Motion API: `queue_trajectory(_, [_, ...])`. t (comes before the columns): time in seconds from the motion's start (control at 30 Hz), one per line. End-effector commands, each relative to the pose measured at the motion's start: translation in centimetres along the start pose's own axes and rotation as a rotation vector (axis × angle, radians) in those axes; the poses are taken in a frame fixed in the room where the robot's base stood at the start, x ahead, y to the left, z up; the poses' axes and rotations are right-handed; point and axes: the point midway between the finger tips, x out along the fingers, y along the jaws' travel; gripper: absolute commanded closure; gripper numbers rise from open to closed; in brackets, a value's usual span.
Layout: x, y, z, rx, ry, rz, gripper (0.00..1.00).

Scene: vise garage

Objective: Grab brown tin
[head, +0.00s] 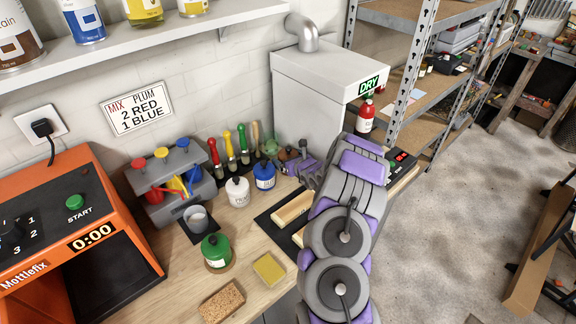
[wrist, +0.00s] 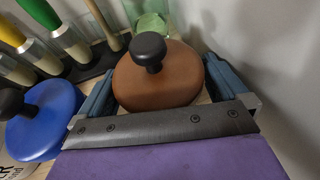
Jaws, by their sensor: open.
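The brown tin (wrist: 160,78) has a round brown lid with a black knob on top. In the wrist view it sits between the two blue-grey fingers of my gripper (wrist: 158,88). The fingers stand apart on either side of the lid; whether they touch it I cannot tell. In the head view the tin (head: 283,156) shows small at the back of the bench, next to my gripper (head: 299,160), and is partly hidden by it. The tin's lower body is hidden in the wrist view.
A blue-lidded tin (wrist: 45,118) stands close left of my gripper. Several brushes (wrist: 70,45) stand in a dark holder behind it. A green round thing (wrist: 152,24) is just beyond the brown tin. A pale wall (wrist: 255,60) is close on the right.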

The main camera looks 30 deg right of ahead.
Motion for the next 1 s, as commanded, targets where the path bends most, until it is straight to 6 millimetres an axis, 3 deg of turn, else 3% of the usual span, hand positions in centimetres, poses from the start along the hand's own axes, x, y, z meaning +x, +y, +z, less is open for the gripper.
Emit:
queue_trajectory(0.3, [0.3,0.1,0.09,0.0,-0.001,0.0,0.0])
queue_trajectory(1.0, [0.3,0.12,0.07,-0.001,-0.001,0.0,0.67])
